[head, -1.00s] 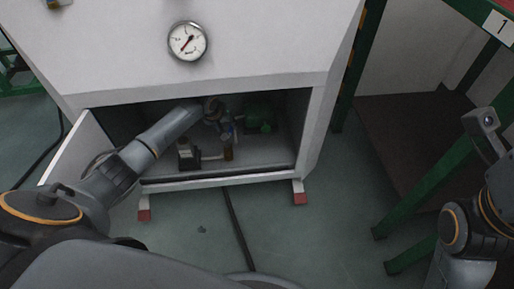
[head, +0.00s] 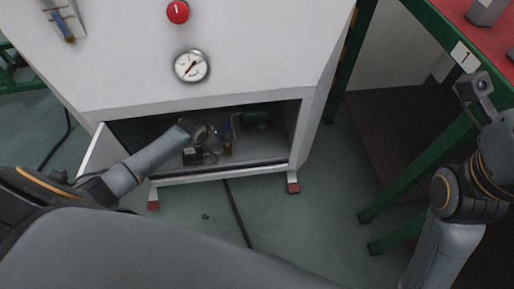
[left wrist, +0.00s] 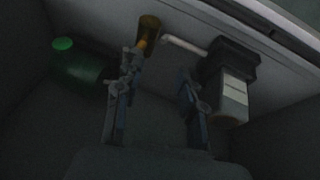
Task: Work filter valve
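The open cabinet (head: 305,130) of the white machine holds small fittings. An amber-brown cylinder (head: 228,147), perhaps the filter, stands near its front; it also shows in the left wrist view (left wrist: 149,22), with an orange part below it. A dark-topped unit (head: 192,156) with a pale pipe is beside it; it also shows in the left wrist view (left wrist: 230,70). My left gripper (head: 211,143) reaches inside the cabinet. In the left wrist view its fingers (left wrist: 157,72) are apart with nothing clearly between them. Which part is the valve cannot be told. My right gripper's fingers cannot be made out.
A green rounded part (head: 256,117) lies deeper in the cabinet. The cabinet door (head: 100,152) stands open at left. A gauge (head: 191,66) and a red knob (head: 178,12) are above. A green-framed table (head: 425,150) is at right, near my right arm.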

